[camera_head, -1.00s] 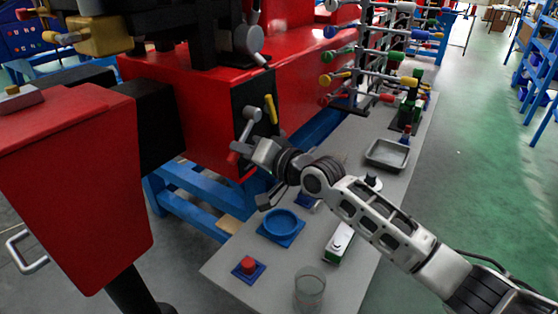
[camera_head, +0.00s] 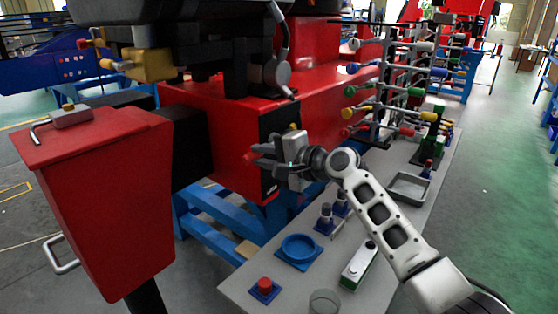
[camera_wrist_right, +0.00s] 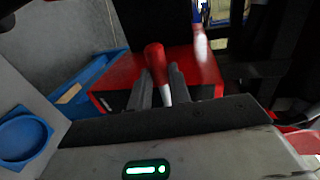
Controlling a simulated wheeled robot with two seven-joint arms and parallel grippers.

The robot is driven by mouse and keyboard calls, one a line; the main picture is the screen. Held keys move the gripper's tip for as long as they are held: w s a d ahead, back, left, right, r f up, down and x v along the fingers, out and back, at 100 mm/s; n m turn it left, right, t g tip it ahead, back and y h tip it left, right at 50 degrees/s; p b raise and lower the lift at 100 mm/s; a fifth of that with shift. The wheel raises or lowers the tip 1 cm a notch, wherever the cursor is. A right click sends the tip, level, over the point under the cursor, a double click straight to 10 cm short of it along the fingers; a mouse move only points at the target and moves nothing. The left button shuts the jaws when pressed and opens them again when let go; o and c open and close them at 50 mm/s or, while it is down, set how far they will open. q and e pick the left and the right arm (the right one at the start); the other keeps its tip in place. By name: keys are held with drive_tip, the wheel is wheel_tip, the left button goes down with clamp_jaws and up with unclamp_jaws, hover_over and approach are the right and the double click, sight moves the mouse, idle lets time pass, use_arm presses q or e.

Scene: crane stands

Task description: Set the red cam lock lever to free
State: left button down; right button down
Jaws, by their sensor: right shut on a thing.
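The red cam lock lever (camera_wrist_right: 154,58) has a red grip and a pale metal shank. In the right wrist view it stands between the two grey fingers of my right gripper (camera_wrist_right: 160,88), which are shut on it. In the head view my right gripper (camera_head: 272,163) is at the dark plate on the front of the red machine (camera_head: 235,115). The gripper and wrist hide most of the lever and its pivot there, so I cannot tell its exact setting. My left gripper is not in view.
A grey table (camera_head: 238,288) beside the machine holds a blue round dish (camera_head: 299,247), a red button (camera_head: 265,285), a green-and-white box (camera_head: 358,266) and a grey tray (camera_head: 409,187). A rack of coloured levers (camera_head: 385,90) stands behind. The green floor at right is open.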

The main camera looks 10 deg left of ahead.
drive_tip(key=shift+r, duration=0.15)
idle(0.3)
drive_tip(key=c, duration=1.3)
unclamp_jaws()
drive_tip(key=v, duration=1.6)
drive_tip(key=shift+b, duration=0.4)
drive_tip(key=shift+w, duration=0.15)
